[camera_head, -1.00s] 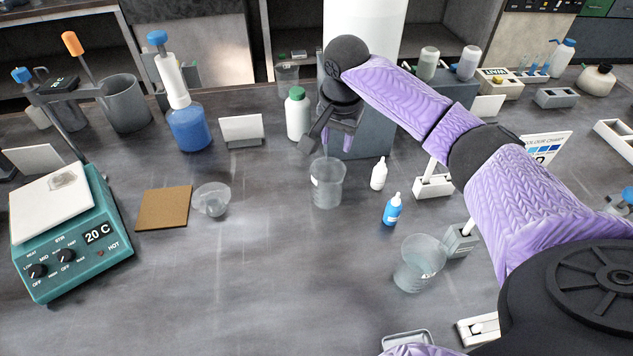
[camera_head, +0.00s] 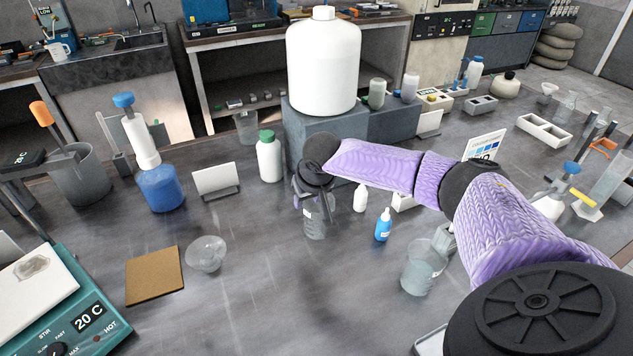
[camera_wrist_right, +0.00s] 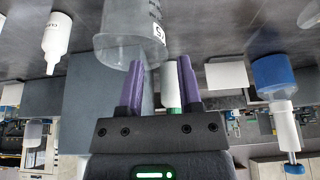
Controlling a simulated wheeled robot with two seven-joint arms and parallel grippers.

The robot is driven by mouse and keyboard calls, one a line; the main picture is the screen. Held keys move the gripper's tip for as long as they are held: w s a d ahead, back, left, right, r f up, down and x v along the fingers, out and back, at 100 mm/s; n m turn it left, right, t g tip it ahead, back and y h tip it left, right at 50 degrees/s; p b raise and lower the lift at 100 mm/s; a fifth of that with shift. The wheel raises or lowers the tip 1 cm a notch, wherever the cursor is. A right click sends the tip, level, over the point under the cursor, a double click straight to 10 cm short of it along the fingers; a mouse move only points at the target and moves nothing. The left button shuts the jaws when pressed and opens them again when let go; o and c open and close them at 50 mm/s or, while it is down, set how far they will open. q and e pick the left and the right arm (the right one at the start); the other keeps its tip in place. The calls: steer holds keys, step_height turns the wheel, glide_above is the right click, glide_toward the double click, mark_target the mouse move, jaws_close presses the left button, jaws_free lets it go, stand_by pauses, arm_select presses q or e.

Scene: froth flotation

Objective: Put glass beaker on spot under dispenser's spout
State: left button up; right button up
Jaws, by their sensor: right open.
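A clear glass beaker (camera_head: 315,227) stands upright on the dark bench, partly hidden by my right gripper (camera_head: 313,200). My right gripper is open over its upper part. The right wrist view, upside down, shows the beaker (camera_wrist_right: 130,30) close to the tips of the open purple fingers (camera_wrist_right: 160,80); I cannot tell whether they touch. A second glass beaker (camera_head: 422,268) stands to the right. A blue bottle (camera_head: 160,188) with a white pump top stands left; a large white jug (camera_head: 323,65) stands on a grey block (camera_head: 305,125). No spout shows clearly. My left gripper is out of view.
A small white bottle (camera_head: 360,199) and a blue bottle (camera_head: 383,226) stand just right of the gripper. A green-capped bottle (camera_head: 269,157) stands behind it. A brown square board (camera_head: 154,275), glass dish (camera_head: 206,252) and hotplate (camera_head: 85,320) lie left. The front middle bench is clear.

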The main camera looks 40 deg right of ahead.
mark_target(305, 206)
steer(key=b+x, duration=0.1)
steer(key=x, duration=0.2)
steer(key=shift+w+f, duration=0.1)
steer(key=shift+f, duration=0.15)
steer(key=shift+r, duration=0.1)
steer(key=shift+c, duration=0.2)
jaws_close()
stand_by(0.5)
steer(key=shift+a, duration=0.1)
